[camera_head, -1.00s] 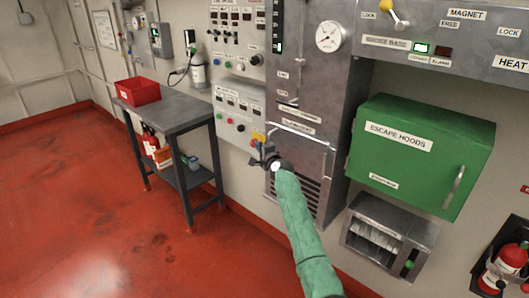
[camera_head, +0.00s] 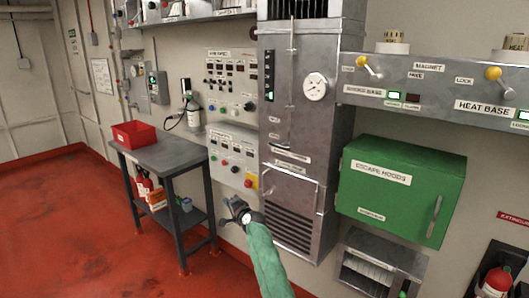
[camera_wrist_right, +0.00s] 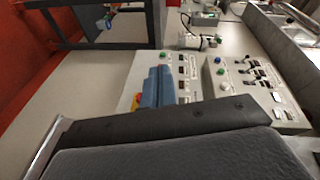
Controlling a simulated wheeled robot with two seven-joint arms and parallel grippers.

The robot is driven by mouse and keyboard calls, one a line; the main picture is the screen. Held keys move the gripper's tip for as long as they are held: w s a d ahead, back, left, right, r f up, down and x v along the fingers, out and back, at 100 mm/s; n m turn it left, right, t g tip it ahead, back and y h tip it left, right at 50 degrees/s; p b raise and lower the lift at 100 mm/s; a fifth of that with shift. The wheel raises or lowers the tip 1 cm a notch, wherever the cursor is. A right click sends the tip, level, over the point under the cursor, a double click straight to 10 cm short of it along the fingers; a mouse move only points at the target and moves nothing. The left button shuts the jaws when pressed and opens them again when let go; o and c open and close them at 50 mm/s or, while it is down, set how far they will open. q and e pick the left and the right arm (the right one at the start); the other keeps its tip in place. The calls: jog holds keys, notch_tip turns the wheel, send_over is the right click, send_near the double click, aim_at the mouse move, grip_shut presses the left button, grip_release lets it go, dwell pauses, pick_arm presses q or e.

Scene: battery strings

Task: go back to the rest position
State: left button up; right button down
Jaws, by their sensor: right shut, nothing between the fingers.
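My right gripper (camera_head: 232,207) is in the lower middle of the head view, at the end of my green-sleeved arm. It is shut and empty, in front of the wall just below the lower control panel (camera_head: 232,160). In the right wrist view, blue finger pads (camera_wrist_right: 158,88) show close together over the panel, which has a yellow and red button, with dark gripper parts across the bottom. No touch between the gripper and the panel can be made out. My left gripper is not in view.
A grey table (camera_head: 170,152) with a red bin (camera_head: 134,134) stands at the left. A metal cabinet (camera_head: 292,195) with a gauge is right of the gripper. A green escape hoods box (camera_head: 400,205) hangs further right. The red floor (camera_head: 60,220) at the left is open.

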jog(key=s+d+r+n+g+h, duration=0.25)
jog(key=s+d+r+n, duration=0.3)
jog(key=n, duration=0.35)
jog(key=s+d+f+n+g+h, duration=0.1)
jog(key=s+d+f+g+h, duration=0.15)
jog(key=s+d+f, duration=1)
jog(key=s+d+f+g+h, duration=0.25)
jog(key=s+d+f, duration=0.75)
jog(key=s+f, duration=0.55)
jog(key=s+d+f+g, duration=0.1)
jog(key=s+f, duration=0.5)
jog(key=s, duration=0.6)
jog(key=s+d+f+g+h, duration=0.1)
jog(key=s+d+f+g, duration=0.1)
jog(key=s+f, duration=0.5)
jog(key=s+d+f+g+h, duration=0.1)
jog(key=s+d+f, duration=0.2)
jog(key=s, duration=1.5)
notch_tip(320, 180, down, 4)
jog(key=shift+f, duration=0.15)
